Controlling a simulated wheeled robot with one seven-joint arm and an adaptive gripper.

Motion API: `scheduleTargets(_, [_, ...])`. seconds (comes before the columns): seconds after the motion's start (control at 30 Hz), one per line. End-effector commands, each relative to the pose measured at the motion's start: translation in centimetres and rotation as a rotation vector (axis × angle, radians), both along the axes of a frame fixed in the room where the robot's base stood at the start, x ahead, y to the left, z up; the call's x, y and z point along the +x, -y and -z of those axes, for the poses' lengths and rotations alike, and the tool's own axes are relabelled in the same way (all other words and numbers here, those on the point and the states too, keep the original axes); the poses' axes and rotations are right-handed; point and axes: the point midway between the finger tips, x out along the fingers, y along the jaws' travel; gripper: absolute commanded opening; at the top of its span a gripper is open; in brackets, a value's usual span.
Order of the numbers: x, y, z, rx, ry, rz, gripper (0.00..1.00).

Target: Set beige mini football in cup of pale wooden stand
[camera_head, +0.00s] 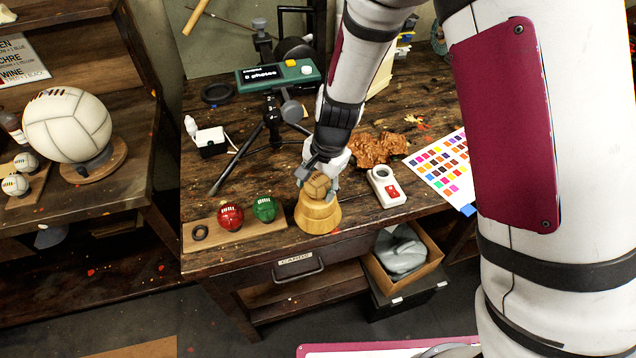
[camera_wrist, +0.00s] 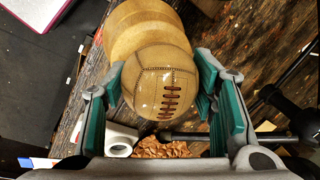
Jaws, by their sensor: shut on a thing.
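The beige mini football (camera_head: 318,184) has dark lacing, which faces the wrist camera (camera_wrist: 160,82). My gripper (camera_head: 318,180) is shut on it, with teal finger pads on both sides of the ball in the wrist view (camera_wrist: 162,88). The pale wooden stand (camera_head: 318,216) is a stepped round block near the table's front edge. In the head view the ball is right at the top of the stand. In the wrist view the stand (camera_wrist: 140,32) lies behind the ball, whose body hides the cup. I cannot tell whether the ball touches the cup.
Left of the stand, a red ball (camera_head: 230,217) and a green ball (camera_head: 264,208) sit on a wooden board (camera_head: 203,224) with an empty dark ring. A white device (camera_head: 386,187) and crumpled brown material (camera_head: 376,148) lie to the right. A tripod (camera_head: 271,118) stands behind.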

Motion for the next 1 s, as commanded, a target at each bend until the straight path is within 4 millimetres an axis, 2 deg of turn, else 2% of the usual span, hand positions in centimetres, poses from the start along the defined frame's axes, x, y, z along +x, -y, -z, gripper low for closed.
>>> scheduleTargets(0.13, [0.0, 0.0, 0.4, 0.000, -0.001, 0.000, 0.21])
scheduleTargets(0.17, [0.0, 0.0, 0.3, 0.000, -0.001, 0.000, 0.59])
scheduleTargets(0.2, [0.0, 0.0, 0.3, 0.000, -0.001, 0.000, 0.68])
scheduleTargets(0.23, [0.0, 0.0, 0.3, 0.000, -0.001, 0.000, 0.72])
scheduleTargets(0.53, [0.0, 0.0, 0.2, -0.001, -0.001, 0.000, 0.72])
scheduleTargets(0.67, [0.0, 0.0, -0.5, 0.000, 0.002, -0.001, 0.72])
scheduleTargets(0.77, [-0.1, 0.2, -1.8, 0.001, 0.004, -0.003, 0.72])
scheduleTargets(1.0, [-0.7, 0.9, -6.7, 0.002, 0.004, -0.002, 0.72])
